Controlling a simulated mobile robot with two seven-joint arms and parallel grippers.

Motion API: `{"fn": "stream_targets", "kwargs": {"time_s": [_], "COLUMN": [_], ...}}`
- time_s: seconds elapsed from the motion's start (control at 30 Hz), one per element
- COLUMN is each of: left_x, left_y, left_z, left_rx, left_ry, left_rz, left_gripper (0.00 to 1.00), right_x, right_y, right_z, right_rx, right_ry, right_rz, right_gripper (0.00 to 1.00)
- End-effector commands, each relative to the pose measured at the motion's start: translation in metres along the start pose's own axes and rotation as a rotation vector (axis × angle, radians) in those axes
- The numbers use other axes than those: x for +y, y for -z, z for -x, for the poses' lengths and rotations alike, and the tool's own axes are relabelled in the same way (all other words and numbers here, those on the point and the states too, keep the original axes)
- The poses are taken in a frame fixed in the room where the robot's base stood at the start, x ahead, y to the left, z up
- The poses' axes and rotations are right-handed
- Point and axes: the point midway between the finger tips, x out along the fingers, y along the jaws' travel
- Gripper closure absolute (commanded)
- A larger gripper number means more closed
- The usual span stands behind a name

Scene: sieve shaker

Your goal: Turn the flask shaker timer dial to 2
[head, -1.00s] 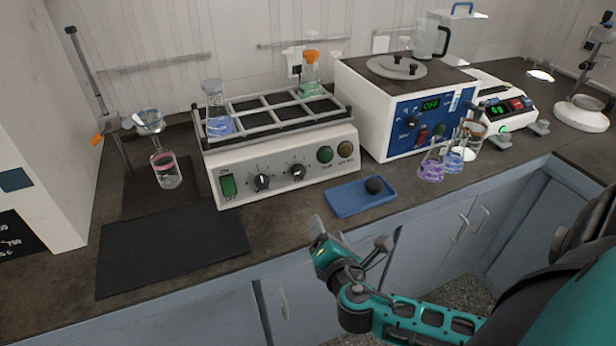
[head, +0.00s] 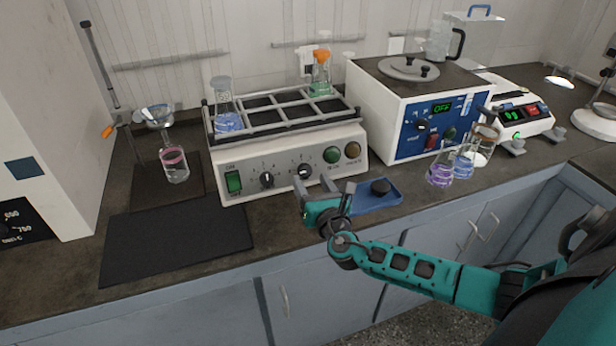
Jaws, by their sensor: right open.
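The flask shaker (head: 215,186) is a white box with a rack on top, standing on the dark bench. The dial lettering is too small to read, so I cannot tell which is the timer. My right gripper (head: 313,184) is open and empty in front of the shaker's panel, just below the right dial, its fingers pointing toward the panel. I cannot tell whether it touches anything. My left gripper is out of view.
A flask with blue liquid (head: 228,122) and an orange-capped flask (head: 320,78) stand in the rack. A blue tray (head: 391,194) with a dark object lies right of my gripper. A blue-fronted water bath (head: 400,148) stands to the right. A black mat (head: 175,243) lies front left.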

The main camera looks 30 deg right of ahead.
Motion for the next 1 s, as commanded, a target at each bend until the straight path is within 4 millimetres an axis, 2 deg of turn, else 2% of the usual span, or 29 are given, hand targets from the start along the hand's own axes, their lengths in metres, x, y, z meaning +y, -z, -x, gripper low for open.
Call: {"fn": "stream_targets", "kwargs": {"time_s": [0.1,0.23,0.6,1.0], "left_x": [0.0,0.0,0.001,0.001], "left_y": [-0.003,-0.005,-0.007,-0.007], "left_z": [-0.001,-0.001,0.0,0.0], "left_rx": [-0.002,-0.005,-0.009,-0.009], "left_ry": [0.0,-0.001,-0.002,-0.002], "left_rz": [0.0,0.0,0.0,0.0], "left_gripper": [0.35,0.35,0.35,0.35], "right_x": [0.001,0.001,0.0,0.0], "right_y": [0.001,0.001,0.001,0.001], "right_z": [-0.017,-0.028,-0.032,-0.032], "right_rx": [0.0,0.001,0.002,0.002], "right_ry": [0.0,-0.001,-0.001,0.0], "right_rz": [-0.001,-0.001,-0.002,-0.002], "right_gripper": [0.39,0.39,0.39,0.77]}}
